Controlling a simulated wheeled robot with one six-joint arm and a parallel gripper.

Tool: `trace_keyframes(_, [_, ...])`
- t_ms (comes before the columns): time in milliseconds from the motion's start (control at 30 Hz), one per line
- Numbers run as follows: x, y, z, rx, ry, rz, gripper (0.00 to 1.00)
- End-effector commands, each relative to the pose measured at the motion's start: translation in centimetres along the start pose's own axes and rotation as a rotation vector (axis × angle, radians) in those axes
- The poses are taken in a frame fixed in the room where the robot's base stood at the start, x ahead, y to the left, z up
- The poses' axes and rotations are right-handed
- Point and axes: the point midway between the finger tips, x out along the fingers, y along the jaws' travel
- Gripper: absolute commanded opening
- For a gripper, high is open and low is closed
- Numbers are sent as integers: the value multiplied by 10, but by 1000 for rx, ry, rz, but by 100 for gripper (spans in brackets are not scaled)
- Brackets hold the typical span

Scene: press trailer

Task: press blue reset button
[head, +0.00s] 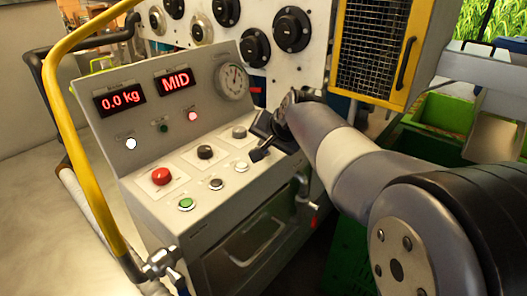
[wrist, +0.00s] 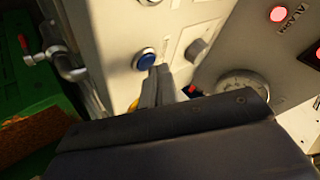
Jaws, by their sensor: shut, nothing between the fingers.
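The blue button (wrist: 146,60) shows in the wrist view, set in a pale ring on the light panel. My gripper (wrist: 160,72) is shut and empty, its fingertips right beside the button's lower right edge in that picture. I cannot tell whether they touch it. In the head view my gripper (head: 256,156) is over the right end of the control console (head: 140,205). No blue button shows in that view; my gripper and arm cover that part of the panel.
A grey knob (wrist: 196,49) is close by. The console also has a red button (head: 161,176), a black knob (head: 205,152), and a green button (head: 186,204). A gauge (head: 233,81) stands behind. A yellow rail (head: 88,185) runs along the left. Green crates (head: 440,121) are at right.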

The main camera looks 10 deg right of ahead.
Motion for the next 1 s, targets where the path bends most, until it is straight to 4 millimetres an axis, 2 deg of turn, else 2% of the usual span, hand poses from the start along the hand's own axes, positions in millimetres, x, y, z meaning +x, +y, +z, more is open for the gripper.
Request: trace_keyframes(1000, [6, 4, 4, 0, -1, 1, 0])
